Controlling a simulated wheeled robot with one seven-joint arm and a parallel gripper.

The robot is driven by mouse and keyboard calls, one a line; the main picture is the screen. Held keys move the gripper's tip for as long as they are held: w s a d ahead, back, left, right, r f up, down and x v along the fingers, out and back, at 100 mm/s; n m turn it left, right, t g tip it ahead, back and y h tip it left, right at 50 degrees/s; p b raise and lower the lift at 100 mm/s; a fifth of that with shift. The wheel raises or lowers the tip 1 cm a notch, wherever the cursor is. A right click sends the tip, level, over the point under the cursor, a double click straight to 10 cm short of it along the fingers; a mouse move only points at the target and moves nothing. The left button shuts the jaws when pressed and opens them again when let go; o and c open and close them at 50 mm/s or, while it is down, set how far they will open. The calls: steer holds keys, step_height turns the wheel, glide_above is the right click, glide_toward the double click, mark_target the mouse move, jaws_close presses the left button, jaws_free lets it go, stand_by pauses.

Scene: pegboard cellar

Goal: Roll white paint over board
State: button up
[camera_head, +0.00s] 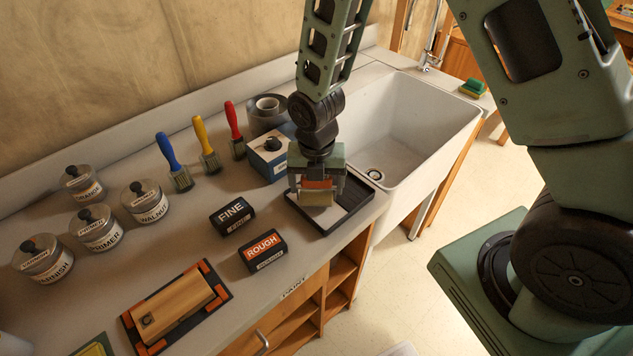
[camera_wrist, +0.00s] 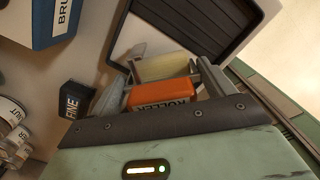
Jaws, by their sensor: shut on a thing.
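My gripper (camera_head: 317,188) points down over the black paint tray (camera_head: 329,229) beside the sink. It is shut on the orange handle of the paint roller (camera_wrist: 160,92), which is marked ROLLER. The roller's cream sleeve (camera_head: 317,199) is at the tray's left part; I cannot tell whether it touches the tray. The wooden board (camera_head: 185,305) lies in a dark holder with orange corners at the front left of the counter, well away from the gripper.
ROUGH (camera_head: 263,251) and FINE (camera_head: 232,215) blocks sit between tray and board. Several lidded cans (camera_head: 147,201) and blue, yellow and red brushes (camera_head: 206,145) stand behind. A blue box (camera_head: 268,158) is close behind the tray. The sink (camera_head: 410,125) lies right.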

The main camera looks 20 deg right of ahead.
steer(key=shift+f, duration=0.4)
stand_by(1.1)
steer(key=shift+r, duration=0.1)
step_height(320, 180, up, 7)
steer(key=p, duration=0.5)
steer(key=shift+p, duration=0.4)
stand_by(0.6)
